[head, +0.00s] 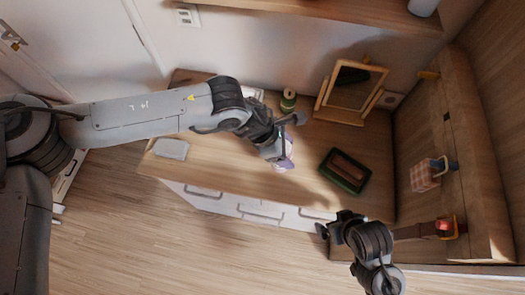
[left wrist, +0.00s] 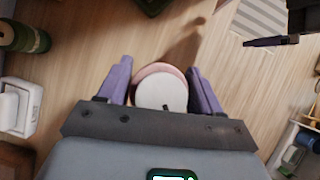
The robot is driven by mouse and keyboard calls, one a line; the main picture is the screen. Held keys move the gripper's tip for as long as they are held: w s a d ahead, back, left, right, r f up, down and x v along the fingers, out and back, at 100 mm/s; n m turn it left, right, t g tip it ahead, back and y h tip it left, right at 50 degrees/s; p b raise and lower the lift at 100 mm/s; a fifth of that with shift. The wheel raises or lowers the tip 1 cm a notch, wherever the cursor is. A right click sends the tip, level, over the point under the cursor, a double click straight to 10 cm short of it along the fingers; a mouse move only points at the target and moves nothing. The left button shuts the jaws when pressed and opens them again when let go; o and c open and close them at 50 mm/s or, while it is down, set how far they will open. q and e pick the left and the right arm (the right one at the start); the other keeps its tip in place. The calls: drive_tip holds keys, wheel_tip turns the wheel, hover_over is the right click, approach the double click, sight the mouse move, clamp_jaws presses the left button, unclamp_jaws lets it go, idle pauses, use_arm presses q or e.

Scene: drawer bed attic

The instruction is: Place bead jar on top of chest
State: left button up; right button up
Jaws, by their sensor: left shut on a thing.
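The bead jar (left wrist: 160,90) shows from above in the left wrist view as a round white lid with a pink rim. My left gripper (left wrist: 160,88) has its purple fingers on both sides of it and is shut on it. In the head view this gripper (head: 284,156) is over the front part of the chest's wooden top (head: 225,174), and the jar is mostly hidden. I cannot tell whether the jar's base touches the wood. My right gripper (head: 328,229) is dark and stands off the chest's front right corner; its jaw opening is unclear.
On the chest top stand a green jar (head: 288,101), a wooden-framed mirror (head: 352,92), a dark green tray (head: 335,183) with a brown thing in it, and a pale flat item (head: 171,149). White drawers (head: 255,208) face the open floor (head: 180,255). A wooden panel rises at right.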

use_arm(q)
drive_tip(key=w+a+f, duration=0.2)
drive_tip(key=f, duration=0.1)
drive_tip(key=w+a+f+p, duration=0.1)
drive_tip(key=w+a+f, duration=0.2)
drive_tip(key=f, duration=0.1)
drive_tip(key=w+a+f, duration=0.2)
drive_tip(key=a+f, duration=0.1)
drive_tip(key=shift+w+f+p, duration=0.2)
drive_tip(key=shift+f+p, duration=0.15)
drive_tip(key=shift+p, duration=0.05)
drive_tip(key=shift+f, duration=0.2)
drive_tip(key=o, duration=1.1)
drive_tip(key=shift+r, duration=0.1)
drive_tip(key=shift+o, duration=0.2)
drive_tip(key=shift+r, duration=0.1)
